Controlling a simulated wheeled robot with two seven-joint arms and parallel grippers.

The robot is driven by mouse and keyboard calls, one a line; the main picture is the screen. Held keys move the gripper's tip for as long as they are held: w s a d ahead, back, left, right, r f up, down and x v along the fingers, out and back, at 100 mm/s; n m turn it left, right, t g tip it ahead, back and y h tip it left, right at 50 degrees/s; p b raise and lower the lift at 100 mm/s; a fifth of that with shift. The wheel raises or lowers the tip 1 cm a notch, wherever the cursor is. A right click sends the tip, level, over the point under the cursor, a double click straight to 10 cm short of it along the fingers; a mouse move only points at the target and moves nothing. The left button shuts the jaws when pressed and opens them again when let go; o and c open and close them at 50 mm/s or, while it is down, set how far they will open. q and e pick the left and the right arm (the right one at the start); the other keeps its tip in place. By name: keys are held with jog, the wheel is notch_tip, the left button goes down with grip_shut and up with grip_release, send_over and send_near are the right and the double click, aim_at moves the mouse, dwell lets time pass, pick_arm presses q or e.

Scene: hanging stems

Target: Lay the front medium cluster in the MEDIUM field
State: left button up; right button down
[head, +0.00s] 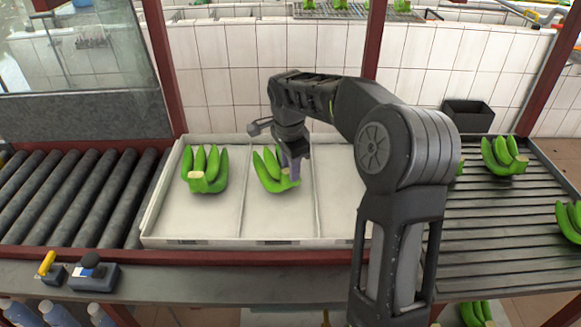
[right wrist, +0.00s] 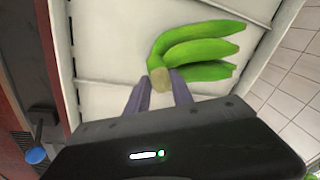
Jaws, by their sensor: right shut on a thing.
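A green banana cluster (head: 273,170) lies in the middle field of the white tray (head: 230,243), its crown toward me and its fingers pointing away. My right gripper (head: 291,170) is shut on it at the crown end. In the right wrist view the purple fingertips (right wrist: 160,88) are at the pale crown of the cluster (right wrist: 200,52). The cluster looks low, at or very near the tray floor; I cannot tell if it touches. No field label is readable. My left gripper is not in view.
Another green cluster (head: 205,170) lies in the tray's left field. My right arm hides much of the right field. Grey rollers (head: 75,195) are at left. A slatted rack (head: 490,225) at right carries more clusters (head: 504,155). A dark bin (head: 468,115) stands behind it.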

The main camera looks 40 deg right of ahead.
jog(key=shift+f+b, duration=0.3)
jog(key=shift+f, duration=0.05)
jog(key=c, duration=1.3)
grip_release()
jog(key=shift+r, duration=0.1)
jog(key=shift+o, duration=1.3)
jog(key=shift+s+f, duration=0.1)
jog(key=shift+f, duration=0.1)
notch_tip(320, 180, up, 8)
jog(key=a, duration=0.1)
jog(key=shift+s+b, duration=0.3)
jog(key=shift+s, duration=0.1)
jog(key=shift+f, duration=0.1)
